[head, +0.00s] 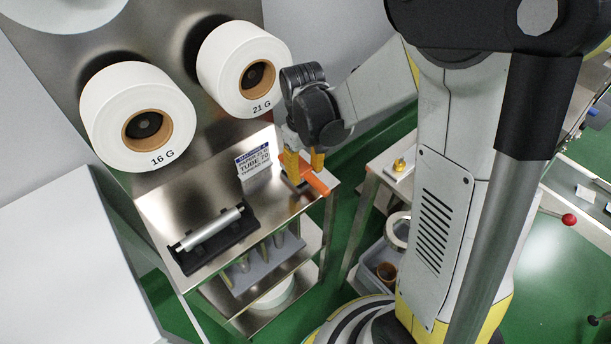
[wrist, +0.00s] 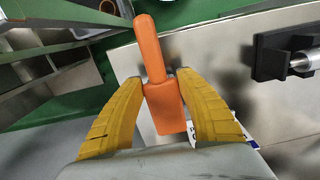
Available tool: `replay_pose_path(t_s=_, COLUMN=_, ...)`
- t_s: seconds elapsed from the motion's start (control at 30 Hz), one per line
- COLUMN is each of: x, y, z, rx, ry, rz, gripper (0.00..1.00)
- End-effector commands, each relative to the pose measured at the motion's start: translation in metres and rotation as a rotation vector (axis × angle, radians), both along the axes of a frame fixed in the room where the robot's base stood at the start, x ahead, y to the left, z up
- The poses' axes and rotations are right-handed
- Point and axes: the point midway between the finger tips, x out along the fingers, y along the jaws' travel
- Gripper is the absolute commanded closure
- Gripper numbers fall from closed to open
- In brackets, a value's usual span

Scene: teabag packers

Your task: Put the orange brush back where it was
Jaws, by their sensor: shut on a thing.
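The orange brush (head: 316,183) is at the right end of the steel cart's top (head: 272,203), by its edge. My gripper (head: 304,166) points down with its yellow fingers on either side of the brush. In the wrist view the brush (wrist: 164,106) lies between the two fingers of my gripper (wrist: 158,80), which is shut on it. Its handle points away from my wrist, toward the cart's edge and the green floor. The bristles are hidden. I cannot tell whether the brush touches the steel top.
A sign (head: 253,161) reading TUBE 70 stands left of my gripper. A metal roller in a black holder (head: 212,233) lies at the left of the cart top. Two white reels (head: 139,116) (head: 243,68) hang behind. Bare steel lies between the roller and brush.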

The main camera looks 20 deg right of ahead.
Motion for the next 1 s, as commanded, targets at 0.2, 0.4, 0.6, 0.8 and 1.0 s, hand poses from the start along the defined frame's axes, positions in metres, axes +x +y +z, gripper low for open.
replay_pose_path(t_s=0.2, x=0.000, y=0.000, z=-0.007, rx=0.000, ry=0.000, rz=0.000, gripper=0.85)
replay_pose_path(t_s=0.4, x=0.000, y=0.000, z=-0.011, rx=0.000, ry=0.000, rz=0.000, gripper=0.85)
replay_pose_path(t_s=0.6, x=0.000, y=0.000, z=-0.010, rx=0.000, ry=0.000, rz=0.000, gripper=0.37)
replay_pose_path(t_s=0.8, x=0.000, y=0.000, z=-0.008, rx=0.000, ry=0.000, rz=0.000, gripper=0.37)
replay_pose_path(t_s=1.0, x=0.001, y=0.000, z=0.021, rx=0.000, ry=0.000, rz=0.000, gripper=0.37)
